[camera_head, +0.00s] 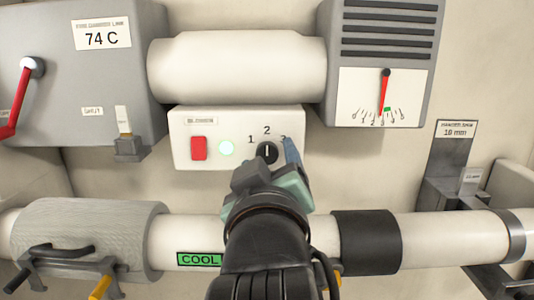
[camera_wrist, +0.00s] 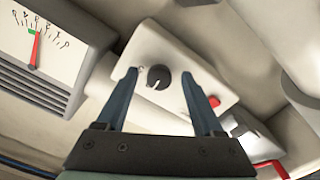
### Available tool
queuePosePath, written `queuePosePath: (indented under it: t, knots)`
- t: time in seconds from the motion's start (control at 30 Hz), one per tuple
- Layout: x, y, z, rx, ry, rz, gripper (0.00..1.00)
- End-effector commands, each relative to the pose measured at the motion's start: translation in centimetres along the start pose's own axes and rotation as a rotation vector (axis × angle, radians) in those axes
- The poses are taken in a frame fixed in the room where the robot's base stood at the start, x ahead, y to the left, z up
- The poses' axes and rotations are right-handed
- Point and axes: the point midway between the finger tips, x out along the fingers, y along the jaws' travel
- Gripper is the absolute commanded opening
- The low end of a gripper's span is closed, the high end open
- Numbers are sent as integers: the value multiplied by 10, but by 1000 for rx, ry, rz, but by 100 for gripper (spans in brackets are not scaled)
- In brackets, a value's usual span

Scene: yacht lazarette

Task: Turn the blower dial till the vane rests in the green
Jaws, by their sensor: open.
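The dial's white mark points up toward the 2. The dial also shows in the wrist view (camera_wrist: 158,78). My gripper (camera_head: 268,164) is open, with its two blue fingers on either side of the dial, apparently apart from it. The red vane (camera_head: 385,90) hangs over a white scale at upper right. Its tip lies at the edge of the small green patch (camera_head: 388,109), slightly left of it in the head view.
A white pipe (camera_head: 430,228) with a green COOL label (camera_head: 198,259) runs below the panel. A grey box (camera_head: 75,70) with a red lever (camera_head: 21,98) is at left. A thick cream duct (camera_head: 236,68) sits just above the panel. A grey bracket (camera_head: 448,165) stands at right.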

Motion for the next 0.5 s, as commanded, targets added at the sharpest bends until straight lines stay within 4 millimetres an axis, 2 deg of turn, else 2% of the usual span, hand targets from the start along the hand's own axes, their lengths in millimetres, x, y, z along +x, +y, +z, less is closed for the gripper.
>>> queuePosePath:
  t: [0.27,0.37,0.5]
  knots:
    - [0,0,0,0,0,0,69]
    - [0,0,0,0,0,0,55]
    - [0,0,0,0,0,0,29]
